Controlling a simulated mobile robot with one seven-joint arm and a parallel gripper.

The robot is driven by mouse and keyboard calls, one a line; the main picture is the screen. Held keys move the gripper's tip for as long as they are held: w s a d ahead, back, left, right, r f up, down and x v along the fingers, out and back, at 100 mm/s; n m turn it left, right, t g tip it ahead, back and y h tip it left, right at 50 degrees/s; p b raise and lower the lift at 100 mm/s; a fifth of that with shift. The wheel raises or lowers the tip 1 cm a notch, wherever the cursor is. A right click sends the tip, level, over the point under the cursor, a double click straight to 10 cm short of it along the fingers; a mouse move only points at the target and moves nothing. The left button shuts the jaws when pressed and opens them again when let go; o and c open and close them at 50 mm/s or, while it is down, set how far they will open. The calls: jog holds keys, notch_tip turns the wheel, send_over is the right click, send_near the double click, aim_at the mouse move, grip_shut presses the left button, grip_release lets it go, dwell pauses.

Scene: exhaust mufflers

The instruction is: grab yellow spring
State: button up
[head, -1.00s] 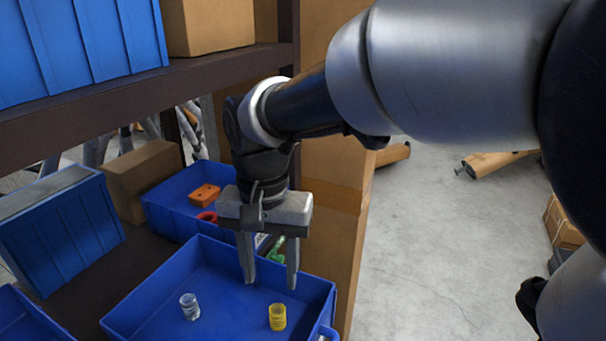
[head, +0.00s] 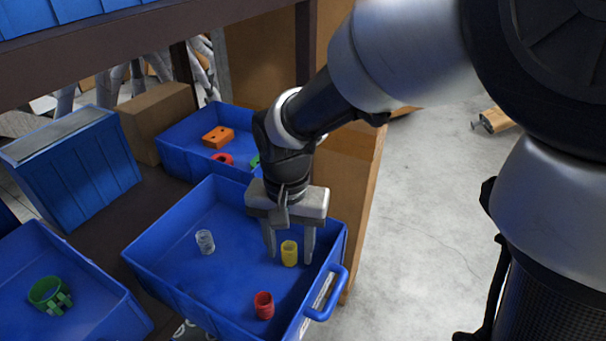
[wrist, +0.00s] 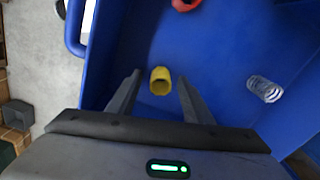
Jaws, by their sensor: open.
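The yellow spring (head: 289,253) stands upright in the front blue bin (head: 160,262), near its right side. My gripper (head: 289,256) is open and points down into this bin, with one finger seen to each side of the spring in the head view. In the wrist view the yellow spring (wrist: 160,81) lies between the fingertips and a little beyond them, with a gap on both sides. My gripper (wrist: 158,84) holds nothing there. I cannot tell the exact height of the fingertips over the bin floor.
A clear spring (head: 205,242) and a red spring (head: 264,305) stand in the same bin, apart from the yellow one. The bin's right wall and handle (head: 327,293) are close to my gripper. Another blue bin (head: 180,158) stands behind, and a cardboard box (head: 352,170) stands to the right.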

jog(key=c, duration=1.1)
jog(key=shift+r, duration=0.2)
